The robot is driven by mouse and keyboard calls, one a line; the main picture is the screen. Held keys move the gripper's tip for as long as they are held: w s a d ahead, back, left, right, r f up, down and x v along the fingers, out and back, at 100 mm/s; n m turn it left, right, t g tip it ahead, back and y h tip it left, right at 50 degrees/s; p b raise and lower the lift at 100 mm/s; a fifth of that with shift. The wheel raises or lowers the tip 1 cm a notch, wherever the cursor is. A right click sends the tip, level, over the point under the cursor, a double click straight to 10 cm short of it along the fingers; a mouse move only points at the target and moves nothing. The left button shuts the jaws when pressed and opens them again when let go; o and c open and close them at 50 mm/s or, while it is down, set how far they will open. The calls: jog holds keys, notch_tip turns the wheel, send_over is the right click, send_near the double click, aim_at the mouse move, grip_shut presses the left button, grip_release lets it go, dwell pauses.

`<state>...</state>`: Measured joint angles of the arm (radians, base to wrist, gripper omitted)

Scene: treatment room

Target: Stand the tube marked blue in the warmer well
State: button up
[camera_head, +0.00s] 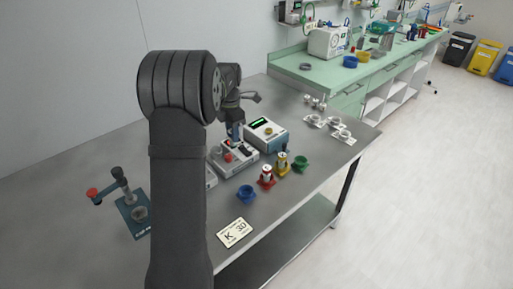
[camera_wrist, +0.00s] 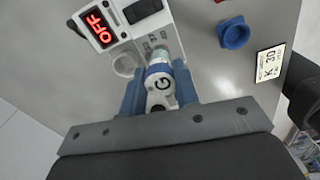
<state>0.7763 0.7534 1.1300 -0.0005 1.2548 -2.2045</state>
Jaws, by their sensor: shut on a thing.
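My gripper (camera_wrist: 159,88) is shut on a tube with a blue band (camera_wrist: 158,70) and a white top marked with a dark letter that looks like G. Its clear lower end points at the white warmer unit (camera_wrist: 105,48), beside a round, pale well (camera_wrist: 125,65). I cannot tell whether the end is inside a well. The unit has a red OFF display and a dark switch. In the head view, my gripper (camera_head: 235,131) is above the white unit (camera_head: 233,158), and the tube is mostly hidden. The blue holder (camera_head: 247,193) stands empty on the table.
A red-marked tube (camera_head: 266,177) and a yellow-marked tube (camera_head: 282,163) stand in holders near an empty green holder (camera_head: 301,163). A box with a green display (camera_head: 265,134) stands behind. A K 30 card (camera_head: 235,232) lies at the front edge. A teal-based stand (camera_head: 133,214) is at left.

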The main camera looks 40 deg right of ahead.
jog(key=w+a+f, duration=0.2)
jog(key=w, duration=0.7)
jog(key=shift+s+a+f, duration=0.1)
jog(key=shift+f, duration=1.25)
jog(key=shift+s+a+f, duration=0.1)
jog(key=shift+f, duration=1.25)
jog(key=shift+f, duration=0.55)
jog(key=o, duration=0.7)
jog(key=shift+r, duration=5.5)
notch_tip(320, 180, down, 9)
jog(key=shift+f, duration=0.1)
